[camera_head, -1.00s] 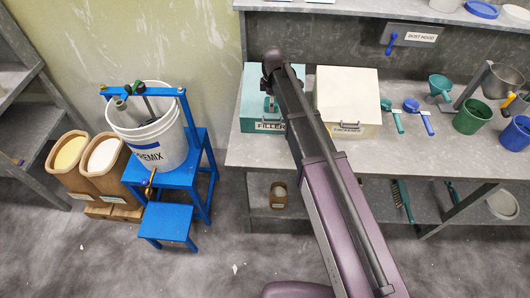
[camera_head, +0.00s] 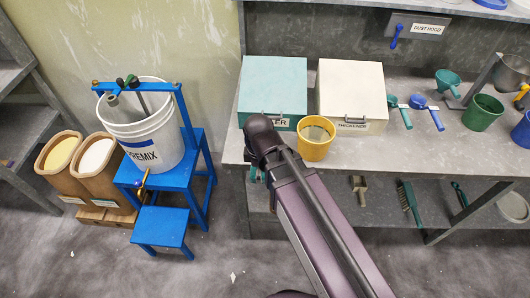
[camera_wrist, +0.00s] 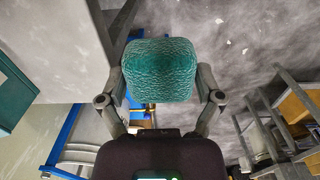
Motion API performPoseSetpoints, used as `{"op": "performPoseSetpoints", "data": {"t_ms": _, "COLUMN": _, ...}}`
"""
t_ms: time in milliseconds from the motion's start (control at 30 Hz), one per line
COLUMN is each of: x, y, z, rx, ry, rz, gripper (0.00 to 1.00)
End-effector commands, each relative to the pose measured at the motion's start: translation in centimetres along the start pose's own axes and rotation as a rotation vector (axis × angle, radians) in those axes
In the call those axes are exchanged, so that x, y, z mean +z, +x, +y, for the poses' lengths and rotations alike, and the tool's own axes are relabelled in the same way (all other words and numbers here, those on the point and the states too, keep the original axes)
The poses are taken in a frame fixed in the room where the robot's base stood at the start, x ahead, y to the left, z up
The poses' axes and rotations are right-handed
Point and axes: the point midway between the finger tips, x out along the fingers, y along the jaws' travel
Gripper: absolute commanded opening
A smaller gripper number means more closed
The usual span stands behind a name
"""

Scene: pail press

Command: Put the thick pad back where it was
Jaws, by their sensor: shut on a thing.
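In the wrist view a thick teal pad (camera_wrist: 158,70) with a rough, wrinkled surface sits between the two fingers of my gripper (camera_wrist: 161,82). The fingers are shut on its left and right sides. The pad is held in the air with grey floor behind it. In the head view my arm hides most of the gripper; a small bit of teal shows just below the arm's dark end, in front of the bench edge. No empty place for the pad can be made out.
A teal filler box (camera_head: 272,85) and a cream thickener box (camera_head: 350,90) stand on the bench (camera_head: 400,150). A yellow cup (camera_head: 315,140) stands before them near the front edge. At left, a white premix pail (camera_head: 150,135) stands on a blue frame (camera_head: 187,175) with a blue step (camera_head: 162,226).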

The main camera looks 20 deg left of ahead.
Motion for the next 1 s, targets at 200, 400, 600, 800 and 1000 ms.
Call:
{"op": "performPoseSetpoints", "data": {"t_ms": 200, "x": 0.0, "y": 0.1, "z": -0.4, "rx": 0.0, "ry": 0.0, "rz": 0.0, "gripper": 0.46}}
{"op": "performPoseSetpoints", "data": {"t_ms": 400, "x": 0.0, "y": 0.1, "z": -0.4, "rx": 0.0, "ry": -0.001, "rz": 0.0, "gripper": 0.46}}
{"op": "performPoseSetpoints", "data": {"t_ms": 600, "x": -0.1, "y": 0.2, "z": 0.8, "rx": 0.0, "ry": -0.001, "rz": 0.0, "gripper": 0.46}}
{"op": "performPoseSetpoints", "data": {"t_ms": 800, "x": -0.2, "y": 0.6, "z": 4.0, "rx": 0.0, "ry": 0.001, "rz": 0.0, "gripper": 0.46}}
{"op": "performPoseSetpoints", "data": {"t_ms": 1000, "x": -0.3, "y": 0.9, "z": 7.8, "rx": 0.0, "ry": 0.0, "rz": 0.0, "gripper": 0.46}}
